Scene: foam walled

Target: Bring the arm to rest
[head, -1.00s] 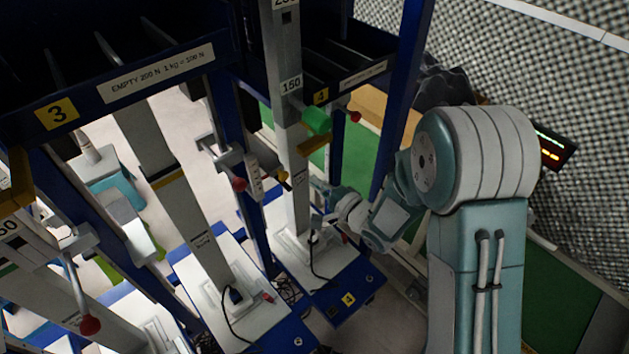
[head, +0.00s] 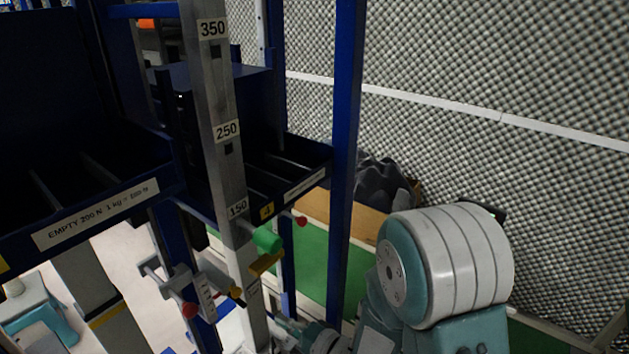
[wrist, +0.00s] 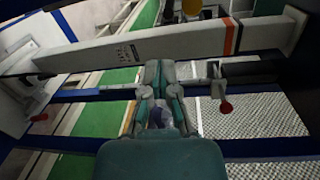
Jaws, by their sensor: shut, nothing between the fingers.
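My gripper (wrist: 161,72) shows in the middle of the wrist view, its two teal fingers together with nothing between them. Its tips lie in front of a long grey metal post (wrist: 120,52) with a black and an orange band. I cannot tell whether they touch it. In the head view my teal and white arm fills the lower right, with its forearm low by the foot of the numbered post (head: 225,150). The gripper itself is mostly cut off there by the bottom edge.
The post carries a green knob (head: 267,240) and a yellow tab (head: 265,263). Red-tipped levers stick out, one (wrist: 225,107) right of my fingers. Blue uprights (head: 343,150) and dark bins (head: 100,190) crowd the left. Foam wall (head: 480,90) stands behind.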

